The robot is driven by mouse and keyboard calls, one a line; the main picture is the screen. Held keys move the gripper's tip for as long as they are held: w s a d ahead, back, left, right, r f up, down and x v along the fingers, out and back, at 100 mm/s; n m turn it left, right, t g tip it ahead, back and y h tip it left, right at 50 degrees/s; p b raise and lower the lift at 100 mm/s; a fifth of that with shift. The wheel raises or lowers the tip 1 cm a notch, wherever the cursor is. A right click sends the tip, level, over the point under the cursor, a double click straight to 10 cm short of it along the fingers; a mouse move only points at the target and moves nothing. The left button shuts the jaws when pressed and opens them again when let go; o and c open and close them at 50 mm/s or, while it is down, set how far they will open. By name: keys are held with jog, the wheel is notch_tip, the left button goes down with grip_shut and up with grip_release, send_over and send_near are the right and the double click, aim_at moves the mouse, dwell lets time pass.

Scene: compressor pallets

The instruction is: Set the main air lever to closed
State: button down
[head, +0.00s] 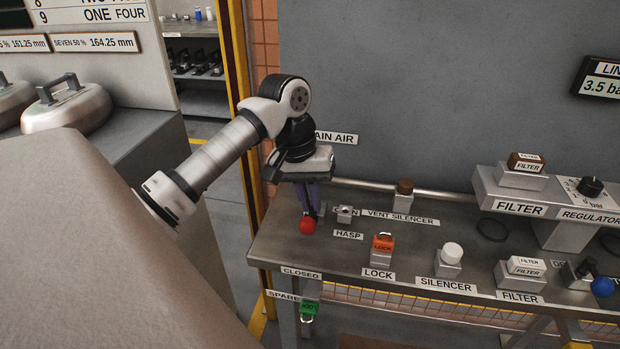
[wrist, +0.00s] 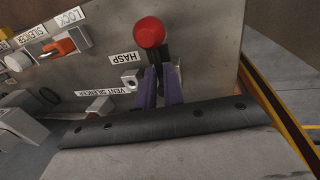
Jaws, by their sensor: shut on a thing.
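The main air lever has a red ball knob (head: 307,225) and a dark shaft, at the left end of the grey bench. My gripper (head: 311,207) reaches down from above, its purple fingers shut on the shaft just behind the knob. In the wrist view, my gripper (wrist: 160,74) has one finger on each side of the shaft, and the red knob (wrist: 149,32) stands out beyond the fingertips. The CLOSED label (head: 300,272) lies at the bench's front left corner, nearer the front than the knob. The lever's pivot is hidden.
A small metal hasp (head: 345,214) stands close right of the lever. An orange lock (head: 382,243), a white-capped silencer (head: 452,252) and filter blocks (head: 525,266) stand farther right. A green lock (head: 308,309) hangs below the front edge. A yellow post (head: 238,80) rises behind left.

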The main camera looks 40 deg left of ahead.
jog(key=shift+r, duration=0.1)
jog(key=c, duration=1.5)
grip_release()
notch_tip(320, 180, up, 14)
jog(key=s+a, duration=0.1)
jog(key=a, duration=0.1)
jog(key=shift+s+a+f, duration=0.15)
jog(key=shift+s+f, duration=0.05)
jog(key=shift+f, duration=0.05)
